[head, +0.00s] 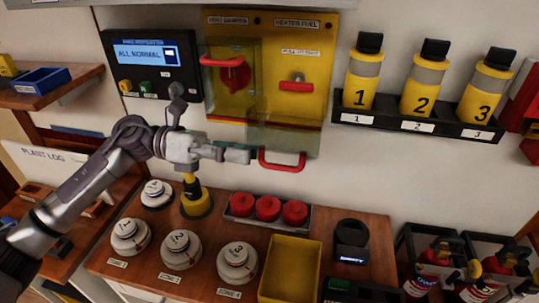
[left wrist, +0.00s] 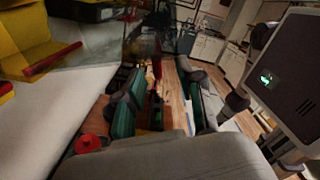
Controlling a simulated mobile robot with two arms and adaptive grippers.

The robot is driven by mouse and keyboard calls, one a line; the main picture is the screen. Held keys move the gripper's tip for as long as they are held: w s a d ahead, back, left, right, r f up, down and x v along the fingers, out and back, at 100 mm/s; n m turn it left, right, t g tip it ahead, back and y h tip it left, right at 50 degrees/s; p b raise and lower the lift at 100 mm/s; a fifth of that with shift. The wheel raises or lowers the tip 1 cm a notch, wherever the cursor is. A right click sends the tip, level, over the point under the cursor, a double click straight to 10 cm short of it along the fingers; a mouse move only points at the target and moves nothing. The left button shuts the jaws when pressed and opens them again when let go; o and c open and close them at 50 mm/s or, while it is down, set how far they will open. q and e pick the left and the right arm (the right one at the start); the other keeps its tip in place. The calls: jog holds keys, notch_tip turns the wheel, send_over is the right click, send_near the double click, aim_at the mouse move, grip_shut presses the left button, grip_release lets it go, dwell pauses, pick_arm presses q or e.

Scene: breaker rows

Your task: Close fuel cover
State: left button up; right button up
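The fuel cover (head: 283,139) is a clear panel hanging open below the yellow heater fuel box (head: 303,60). Its red handle (head: 282,166) is at its lower edge. A red-handled fuel lever (head: 296,85) shows uncovered on the box. My left gripper (head: 247,154) reaches in from the left, with its fingertips close to the left end of the cover's handle; I cannot tell if they touch. In the left wrist view its two green-padded fingers (left wrist: 165,105) are apart, with no held object evident. A red handle (left wrist: 52,59) on a clear panel lies left of them. My right gripper is out of view.
The vent damper's clear cover (head: 247,85) is beside the fuel box. A display panel (head: 150,60) hangs at left, and a rack (head: 415,122) of numbered canisters at right. Below, the counter holds dials, red knobs (head: 268,208) and a yellow tray (head: 290,240).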

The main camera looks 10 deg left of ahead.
pick_arm(q)
jog(key=shift+a, duration=2.3)
